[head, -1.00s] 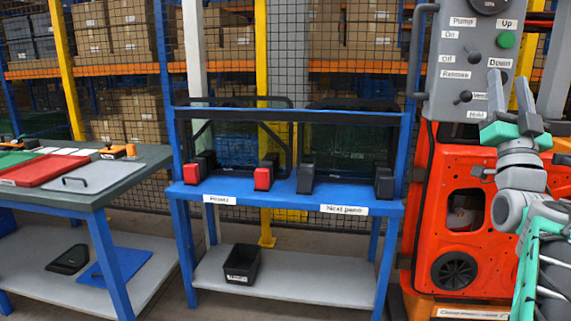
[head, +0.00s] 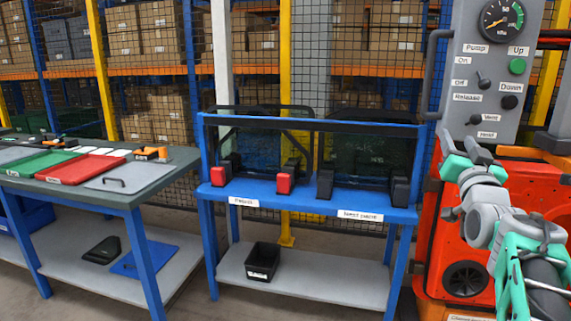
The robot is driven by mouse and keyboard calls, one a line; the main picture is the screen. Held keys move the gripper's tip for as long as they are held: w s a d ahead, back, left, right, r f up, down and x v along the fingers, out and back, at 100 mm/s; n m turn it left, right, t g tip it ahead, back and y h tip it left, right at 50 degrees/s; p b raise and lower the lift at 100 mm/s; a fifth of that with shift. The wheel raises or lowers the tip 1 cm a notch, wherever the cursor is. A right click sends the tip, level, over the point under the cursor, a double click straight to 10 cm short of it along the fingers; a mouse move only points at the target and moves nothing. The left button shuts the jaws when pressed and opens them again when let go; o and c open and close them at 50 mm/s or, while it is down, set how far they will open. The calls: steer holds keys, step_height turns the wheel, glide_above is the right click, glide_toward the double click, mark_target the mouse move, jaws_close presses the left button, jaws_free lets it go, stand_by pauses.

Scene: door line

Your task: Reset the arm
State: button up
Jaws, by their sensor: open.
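My gripper (head: 467,154) is at the right of the head view, in front of the grey control panel (head: 480,60) and the orange door (head: 460,225). Its two green and grey fingers point up and left, apart from each other, and hold nothing that I can see. My arm hides part of the door's right side.
A blue rack (head: 310,203) in the middle holds dark window panes between red and black blocks. A black bin (head: 263,262) stands on its lower shelf. A workbench (head: 90,200) at left carries a red tray (head: 72,170) and a green one. Floor shows between bench and rack.

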steer(key=s+a+f+n+g+y+p, duration=0.25)
steer(key=a+f+g+p, duration=0.3)
steer(key=a, duration=0.35)
steer(key=s+a+f+n+g+y+p, duration=0.1)
steer(key=s+a+f+g+y+p, duration=0.15)
steer(key=a+f+g+p, duration=0.4)
steer(key=s+a+f+g+p, duration=0.1)
steer(key=s+a+f, duration=0.2)
steer(key=s, duration=0.3)
steer(key=s+a+f+n+g+p, duration=0.1)
steer(key=s+a+f+g+p, duration=0.1)
steer(key=s, duration=0.4)
steer(key=s+a+f+n+g+p, duration=0.1)
steer(key=s+a+f+g, duration=0.1)
steer(key=s+a+f, duration=0.2)
steer(key=s+a, duration=0.1)
steer(key=s, duration=0.2)
steer(key=shift+f+y+p, duration=0.35)
steer(key=shift+y+p, duration=0.05)
